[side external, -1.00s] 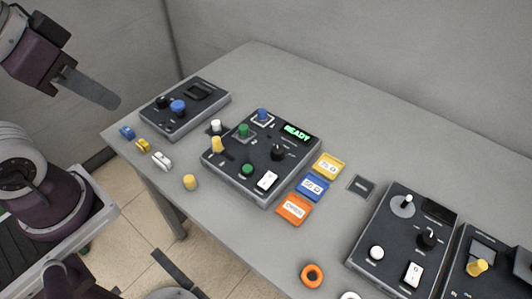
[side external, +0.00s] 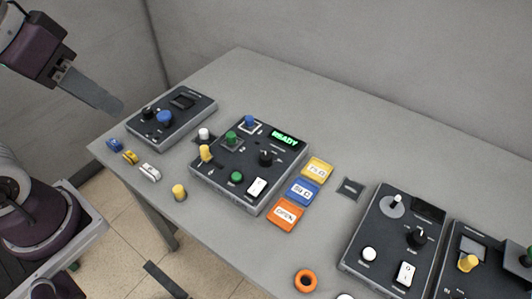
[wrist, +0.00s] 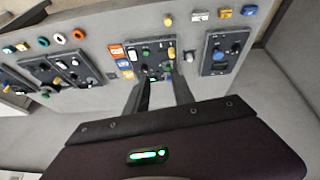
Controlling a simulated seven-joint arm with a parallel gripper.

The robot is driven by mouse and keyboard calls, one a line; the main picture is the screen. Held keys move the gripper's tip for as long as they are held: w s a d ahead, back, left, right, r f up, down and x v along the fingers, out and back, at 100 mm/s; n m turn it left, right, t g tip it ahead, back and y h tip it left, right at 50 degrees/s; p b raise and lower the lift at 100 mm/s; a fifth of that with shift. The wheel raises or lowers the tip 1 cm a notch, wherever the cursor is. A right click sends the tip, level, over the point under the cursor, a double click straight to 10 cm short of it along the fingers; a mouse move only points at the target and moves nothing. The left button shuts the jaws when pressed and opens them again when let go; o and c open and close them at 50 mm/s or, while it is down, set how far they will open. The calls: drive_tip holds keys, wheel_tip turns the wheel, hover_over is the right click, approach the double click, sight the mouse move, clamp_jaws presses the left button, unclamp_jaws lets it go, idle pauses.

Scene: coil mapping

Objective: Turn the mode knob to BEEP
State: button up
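A grey control box (side external: 222,174) with a lit green READY display (side external: 285,137) sits mid-table. It carries a black pointer knob (side external: 265,157). Another black pointer knob (side external: 417,236) is on the box at the right, and a small black knob (side external: 147,112) is on the left box. The labels are too small to read, so I cannot tell which is the mode knob. My gripper (side external: 112,104) is in the air at the upper left, clear of every box. In the wrist view my gripper (wrist: 158,77) has its fingers apart with nothing held; the middle box lies beyond them.
Yellow, blue and orange tiles (side external: 303,192) lie right of the middle box. Small blue, yellow and white parts (side external: 130,157) and a yellow cylinder (side external: 179,192) lie along the near edge. An orange ring (side external: 305,281) is at the front. The table's back is clear.

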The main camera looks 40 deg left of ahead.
drive_tip(key=o, duration=0.4)
drive_tip(key=w+d+n, duration=0.1)
drive_tip(key=w, duration=0.2)
drive_tip(key=w+d+n+g, duration=0.1)
drive_tip(key=w+n, duration=0.1)
drive_tip(key=w, duration=0.1)
drive_tip(key=w+d+n+g+h, duration=0.1)
drive_tip(key=w, duration=0.2)
drive_tip(key=shift+w+f, duration=0.35)
drive_tip(key=n+g+y, duration=0.1)
drive_tip(key=n+g, duration=0.2)
drive_tip(key=n, duration=0.6)
hover_over(266, 156)
wheel_tip(266, 156, down, 19)
drive_tip(key=shift+n+y, duration=0.3)
drive_tip(key=shift+n, duration=0.2)
wheel_tip(266, 156, down, 9)
drive_tip(key=shift+r, duration=0.15)
drive_tip(key=shift+f, duration=0.3)
drive_tip(key=shift+c, duration=0.5)
clamp_jaws()
